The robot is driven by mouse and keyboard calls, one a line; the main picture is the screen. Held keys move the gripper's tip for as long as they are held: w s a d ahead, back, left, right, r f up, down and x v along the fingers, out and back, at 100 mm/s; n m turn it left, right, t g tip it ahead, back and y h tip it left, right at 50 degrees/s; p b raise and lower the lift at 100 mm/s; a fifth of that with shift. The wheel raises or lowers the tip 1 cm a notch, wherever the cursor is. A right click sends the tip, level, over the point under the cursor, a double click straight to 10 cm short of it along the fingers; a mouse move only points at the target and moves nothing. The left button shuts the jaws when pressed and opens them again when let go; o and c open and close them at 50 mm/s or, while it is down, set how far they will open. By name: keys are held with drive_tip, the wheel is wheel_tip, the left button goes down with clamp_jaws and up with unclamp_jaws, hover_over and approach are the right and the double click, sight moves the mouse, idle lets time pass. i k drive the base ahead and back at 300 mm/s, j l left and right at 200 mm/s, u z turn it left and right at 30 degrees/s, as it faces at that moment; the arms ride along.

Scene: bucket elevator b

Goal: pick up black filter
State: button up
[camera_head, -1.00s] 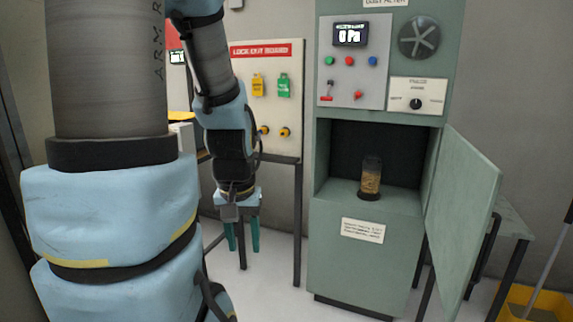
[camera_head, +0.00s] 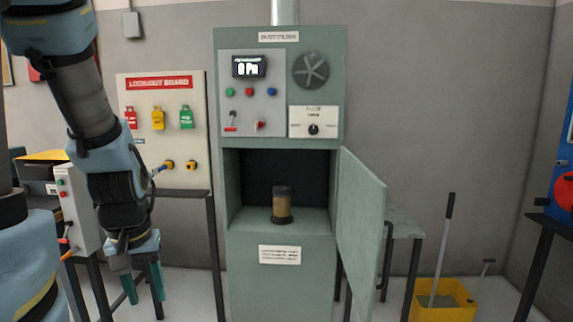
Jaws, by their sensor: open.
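A small upright cylinder (camera_head: 282,202) with a brown body, a dark top and a black base stands inside the open compartment of the green dust filter cabinet (camera_head: 278,255). No wholly black filter shows, and I cannot tell whether this cylinder is the black filter. The cabinet door (camera_head: 362,225) is swung open to the right. My gripper (camera_head: 146,297) hangs at the lower left, with its teal fingers pointing down. It is open and empty, left of the cabinet and well apart from the cylinder.
A lockout board (camera_head: 135,90) with colored tags stands left of the cabinet, behind my arm. A grey button box (camera_head: 78,212) is at the left. A small table (camera_head: 402,221) stands behind the door. A yellow mop bucket (camera_head: 445,313) is on the floor at right.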

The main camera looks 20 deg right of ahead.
sight(281, 192)
drive_tip(key=i+l, duration=0.2)
drive_tip(key=i, duration=0.3)
drive_tip(key=i+l, duration=0.2)
drive_tip(key=i, duration=0.3)
drive_tip(key=i+l, duration=0.2)
drive_tip(key=i, duration=0.3)
drive_tip(key=i+l, duration=0.2)
drive_tip(key=i, duration=0.3)
